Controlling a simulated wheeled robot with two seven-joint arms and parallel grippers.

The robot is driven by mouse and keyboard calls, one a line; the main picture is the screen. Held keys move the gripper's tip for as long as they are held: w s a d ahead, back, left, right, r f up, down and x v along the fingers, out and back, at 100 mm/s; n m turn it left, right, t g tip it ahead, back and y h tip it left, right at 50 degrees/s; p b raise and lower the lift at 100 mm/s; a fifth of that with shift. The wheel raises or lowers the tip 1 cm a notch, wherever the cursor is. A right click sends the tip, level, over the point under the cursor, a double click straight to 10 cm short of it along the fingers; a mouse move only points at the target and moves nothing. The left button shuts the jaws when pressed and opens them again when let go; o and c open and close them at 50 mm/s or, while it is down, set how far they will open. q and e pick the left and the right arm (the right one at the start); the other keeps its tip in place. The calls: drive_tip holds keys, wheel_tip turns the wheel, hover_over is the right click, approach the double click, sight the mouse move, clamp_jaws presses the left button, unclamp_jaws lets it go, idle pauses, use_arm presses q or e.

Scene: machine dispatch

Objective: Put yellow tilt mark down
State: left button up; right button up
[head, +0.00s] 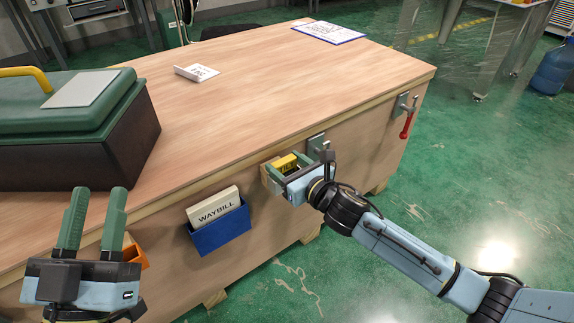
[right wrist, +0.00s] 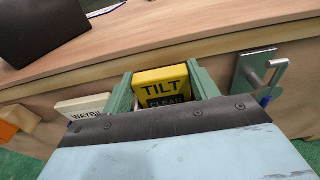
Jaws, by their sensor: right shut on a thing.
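The yellow tilt mark (head: 286,162) is between the green fingers of my right gripper (head: 287,170), at the front side of the wooden crate just below its top edge. In the right wrist view the mark (right wrist: 162,86) is upright, with "TILT" on yellow above a black band reading "CLEAR". My right gripper (right wrist: 165,92) is shut on it. Its lower part is hidden behind the gripper body, so I cannot tell whether it touches the crate. My left gripper (head: 92,218) is open and empty at the lower left, its two fingers pointing up.
The wooden crate (head: 270,80) has a mostly clear top. A green-lidded case (head: 75,125), a small white sign (head: 197,73) and a clipboard (head: 328,32) lie on it. Its front carries a blue pocket (head: 220,232) with a waybill, an orange holder (head: 135,253), a metal latch (right wrist: 258,70) and a red-handled latch (head: 407,124).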

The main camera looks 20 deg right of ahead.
drive_tip(key=shift+f, duration=0.1)
drive_tip(key=o, duration=0.6)
drive_tip(key=shift+f, duration=0.1)
drive_tip(key=o, duration=0.4)
drive_tip(key=shift+o, duration=0.2)
